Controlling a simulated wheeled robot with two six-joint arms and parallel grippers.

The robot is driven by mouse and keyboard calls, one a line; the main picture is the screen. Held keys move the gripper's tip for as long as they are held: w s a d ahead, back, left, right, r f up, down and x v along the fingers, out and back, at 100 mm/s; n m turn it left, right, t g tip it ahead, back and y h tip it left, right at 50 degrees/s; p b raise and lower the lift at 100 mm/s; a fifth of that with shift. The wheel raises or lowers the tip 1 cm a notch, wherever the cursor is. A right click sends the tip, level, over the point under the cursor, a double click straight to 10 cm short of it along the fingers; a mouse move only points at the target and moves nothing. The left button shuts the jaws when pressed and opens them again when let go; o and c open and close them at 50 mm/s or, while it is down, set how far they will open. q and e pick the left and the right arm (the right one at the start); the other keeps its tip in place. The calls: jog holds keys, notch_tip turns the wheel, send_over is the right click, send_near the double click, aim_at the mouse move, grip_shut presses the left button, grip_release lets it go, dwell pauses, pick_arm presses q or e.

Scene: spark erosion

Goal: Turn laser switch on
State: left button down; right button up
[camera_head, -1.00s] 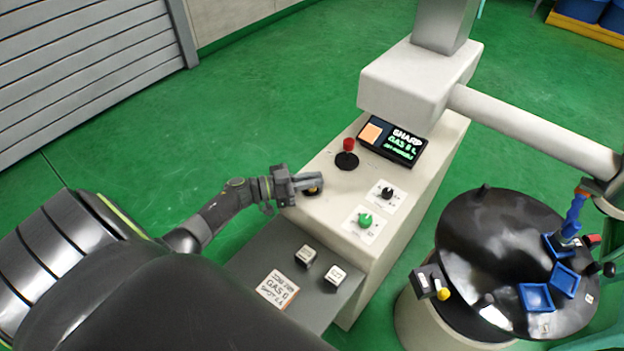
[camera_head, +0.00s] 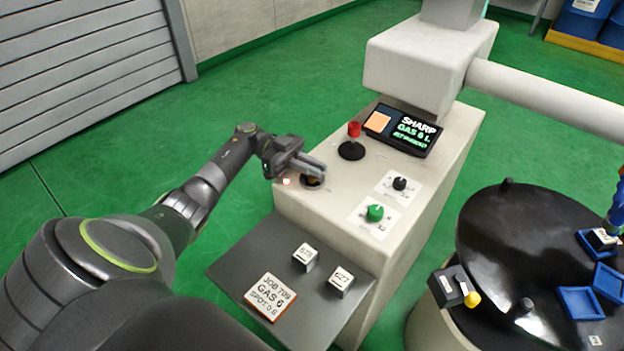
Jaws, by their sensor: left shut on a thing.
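The cream machine console (camera_head: 330,215) stands in the middle. At its left corner is a small dark round switch (camera_head: 313,183) with a brass-coloured part, mostly hidden by my gripper. My left gripper (camera_head: 318,171) comes in from the left, lies low over that corner and is shut on this switch. No label shows whether it is the laser switch. A black knob (camera_head: 400,184) and a green knob (camera_head: 375,213) sit on white plates to the right. A red-topped lever (camera_head: 353,131) stands upright on a black base behind. My right gripper is not in view.
A lit display (camera_head: 410,128) reads "SHARP GAS 6". A grey shelf (camera_head: 243,262) in front holds two small white-topped blocks (camera_head: 306,257) and a job card (camera_head: 270,298). A black round lid (camera_head: 510,260) with blue trays is at the right.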

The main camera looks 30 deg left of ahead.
pick_arm(q)
jog(key=shift+m+g+b, duration=0.7)
jog(key=shift+g+b, duration=0.3)
jog(key=shift+g, duration=0.1)
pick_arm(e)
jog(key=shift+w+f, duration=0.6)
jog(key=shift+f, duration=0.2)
pick_arm(q)
jog(key=c, duration=1.5)
grip_release()
